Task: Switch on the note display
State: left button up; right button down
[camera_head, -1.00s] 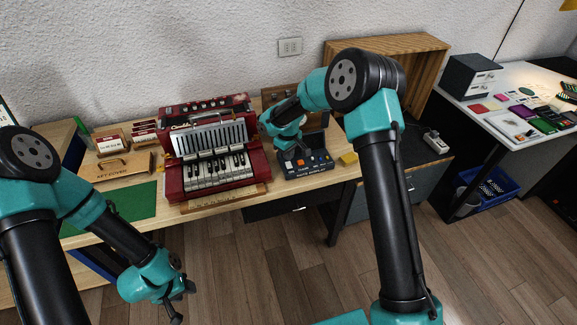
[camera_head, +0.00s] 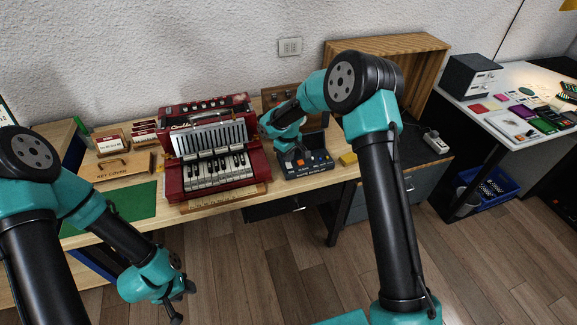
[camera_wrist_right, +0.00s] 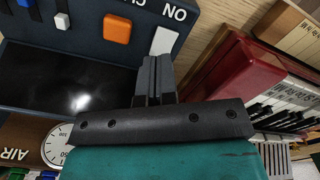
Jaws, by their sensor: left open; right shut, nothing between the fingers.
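The note display (camera_head: 308,167) is a dark box with coloured controls on the desk, right of the red piano action model. In the right wrist view its panel (camera_wrist_right: 75,25) shows an orange button (camera_wrist_right: 117,28), a white switch (camera_wrist_right: 164,40), the lettering "ON" and a dark glossy screen (camera_wrist_right: 60,85). My right gripper (camera_wrist_right: 155,62) is shut and empty, its tips close beside the white switch; I cannot tell whether they touch. In the head view its wrist partly hides the box. My left gripper (camera_head: 182,303) is open and empty, in front of the desk.
The red keyboard model (camera_head: 212,155) stands just left of the display. A green mat (camera_head: 130,203) and a wooden key cover (camera_head: 122,170) lie further left. A wooden box stands behind right.

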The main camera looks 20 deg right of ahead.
jog(key=shift+f, duration=0.9)
dwell(0.6)
jog(key=shift+r, duration=3.55)
